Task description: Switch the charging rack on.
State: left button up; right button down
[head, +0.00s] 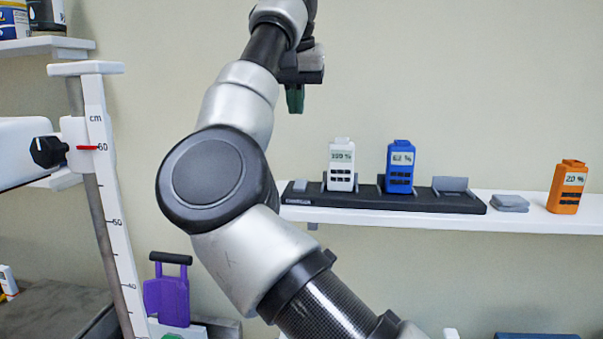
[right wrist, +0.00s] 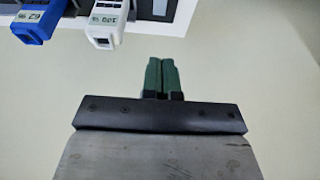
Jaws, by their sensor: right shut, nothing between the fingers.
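The black charging rack (head: 462,204) stands on the white wall shelf. It holds a white device (head: 341,165) reading 100 % and a blue device (head: 400,166) reading 62 %. An upright grey plate shows in the empty place at its right end. I cannot make out a switch or its position. My right gripper (head: 295,99) is shut and empty, above and left of the rack, apart from it. In the right wrist view its green fingertips (right wrist: 161,76) are together, with the white device (right wrist: 105,22) and blue device (right wrist: 33,22) beyond. My left gripper is not in view.
An orange device (head: 567,187) reading 20 % and a flat grey stack (head: 510,203) are on the shelf (head: 350,216) right of the rack. A height scale (head: 110,190) and a purple object (head: 168,298) are at left. The wall above the rack is clear.

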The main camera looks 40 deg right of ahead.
jog(key=p, duration=0.2)
send_near(302, 180)
jog(key=x, duration=0.5)
jog(key=shift+w+d+f, duration=0.15)
jog(key=shift+w+f, duration=0.05)
jog(key=shift+d+f, duration=0.1)
jog(key=shift+f, duration=0.7)
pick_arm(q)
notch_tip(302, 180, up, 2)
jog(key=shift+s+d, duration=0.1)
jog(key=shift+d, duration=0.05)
